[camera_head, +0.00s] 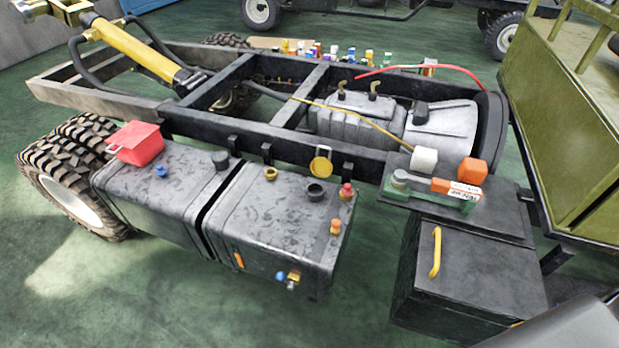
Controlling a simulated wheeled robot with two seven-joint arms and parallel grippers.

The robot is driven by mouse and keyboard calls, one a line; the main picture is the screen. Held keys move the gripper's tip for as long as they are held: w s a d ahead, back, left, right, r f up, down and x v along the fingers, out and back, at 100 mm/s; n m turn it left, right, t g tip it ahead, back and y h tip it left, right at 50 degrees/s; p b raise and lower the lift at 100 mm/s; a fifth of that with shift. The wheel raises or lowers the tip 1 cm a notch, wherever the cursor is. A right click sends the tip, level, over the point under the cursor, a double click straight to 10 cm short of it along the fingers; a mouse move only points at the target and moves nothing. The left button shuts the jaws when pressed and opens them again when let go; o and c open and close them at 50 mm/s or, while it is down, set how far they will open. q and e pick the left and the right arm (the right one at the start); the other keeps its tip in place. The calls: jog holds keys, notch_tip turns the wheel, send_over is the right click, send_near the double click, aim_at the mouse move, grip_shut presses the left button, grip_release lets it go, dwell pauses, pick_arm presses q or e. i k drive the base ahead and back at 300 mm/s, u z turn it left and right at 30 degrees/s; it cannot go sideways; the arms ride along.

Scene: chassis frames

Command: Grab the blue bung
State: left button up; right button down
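Two small blue pieces could be the blue bung, and I cannot tell which one it is. One blue piece (161,171) stands on top of the left grey tank (150,205), near a red box-shaped container. The other blue piece (280,276) is low on the front face of the right grey tank (262,235), beside a brass fitting. Several small coloured caps, some blue, stand in a cluster (325,52) behind the chassis, too small to tell apart. Neither of my grippers shows in this view.
The red container (137,143) sits on the left tank. Black, yellow, red and orange caps stand on the right tank. A dark chassis frame (230,82) runs behind, a black box (470,285) with a yellow handle is at right. Green floor is clear in front.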

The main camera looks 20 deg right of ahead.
aim_at(161, 172)
jog(key=u, duration=0.25)
jog(key=k, duration=0.3)
jog(key=u, duration=1)
jog(key=k, duration=1.05)
jog(key=u, duration=0.7)
jog(key=i, duration=1.25)
jog(key=z, duration=0.65)
jog(key=i, duration=1.4)
jog(key=z, duration=1.65)
jog(key=i, duration=0.85)
jog(key=z, duration=0.9)
